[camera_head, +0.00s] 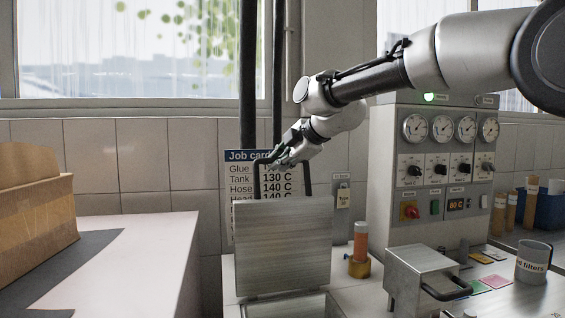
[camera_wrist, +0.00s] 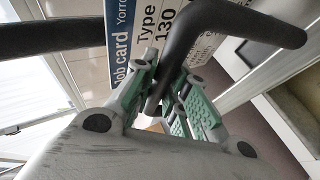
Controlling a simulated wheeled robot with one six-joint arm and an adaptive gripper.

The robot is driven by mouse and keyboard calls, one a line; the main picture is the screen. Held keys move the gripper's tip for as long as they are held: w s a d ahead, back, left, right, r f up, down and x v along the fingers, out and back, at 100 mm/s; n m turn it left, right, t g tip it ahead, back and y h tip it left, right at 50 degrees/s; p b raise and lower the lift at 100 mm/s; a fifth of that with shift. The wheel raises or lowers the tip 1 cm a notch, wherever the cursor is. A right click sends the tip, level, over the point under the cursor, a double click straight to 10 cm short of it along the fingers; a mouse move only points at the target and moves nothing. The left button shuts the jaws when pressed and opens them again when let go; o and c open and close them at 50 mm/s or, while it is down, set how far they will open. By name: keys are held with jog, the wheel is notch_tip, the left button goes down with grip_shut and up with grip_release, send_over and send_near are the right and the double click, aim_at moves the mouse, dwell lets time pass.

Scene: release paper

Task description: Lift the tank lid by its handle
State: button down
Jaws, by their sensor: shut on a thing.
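The tank lid (camera_head: 283,245) is a square metal plate standing raised, nearly upright, above the tank opening (camera_head: 290,305). Its dark handle (camera_head: 308,180) sticks up above the lid's top edge. My gripper (camera_head: 286,160) is at the top of the handle and shut on it. In the wrist view, the green-padded fingers of my gripper (camera_wrist: 165,90) close around the dark handle bar (camera_wrist: 178,45). The gripper hides part of the handle in the head view.
A job card (camera_head: 243,157) hangs on the tiled wall behind. To the right are an orange tube (camera_head: 361,240) in a yellow holder, a metal box (camera_head: 420,268) with a black handle, a control panel (camera_head: 448,160) and a grey mug (camera_head: 533,262). A cardboard box (camera_head: 35,215) is on the left table.

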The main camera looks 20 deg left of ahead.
jog(key=shift+w+a+r, duration=0.1)
jog(key=shift+w+a, duration=0.45)
jog(key=shift+w, duration=0.15)
jog(key=c, duration=1.5)
grip_release()
jog(key=shift+o, duration=0.4)
jog(key=v, duration=1.2)
